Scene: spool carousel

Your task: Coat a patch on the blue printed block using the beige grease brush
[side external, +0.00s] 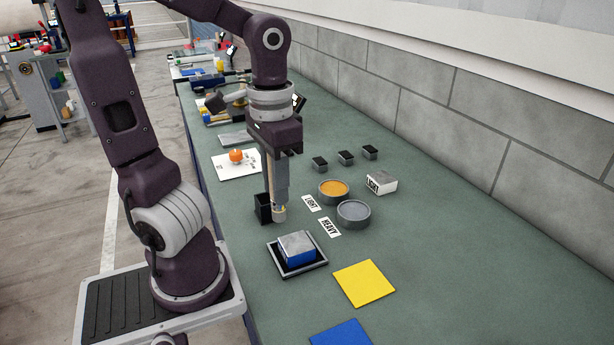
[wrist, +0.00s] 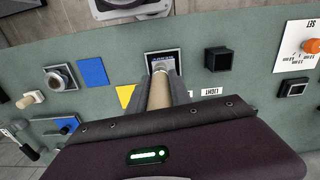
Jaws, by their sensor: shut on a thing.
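My gripper (side external: 276,190) points down over the bench in the side view, shut on the beige grease brush (side external: 279,213). In the wrist view the brush's beige handle (wrist: 159,92) runs between the two fingers. Its lower end is near the black square holder (side external: 263,209), apparently clear of the block. The blue printed block (side external: 297,258) has a mottled grey top and sits in a dark square tray (side external: 318,268), nearer the side camera than the brush. The wrist view also shows the block (wrist: 163,63), partly hidden by the brush.
An orange-filled tub (side external: 333,188) and a grey-filled tub (side external: 353,212) stand to the right, near LIGHT (side external: 311,203) and HEAVY (side external: 330,227) labels. A white block (side external: 381,183) and three small black cups lie beyond. Yellow (side external: 364,283) and blue (side external: 340,333) squares lie in front.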

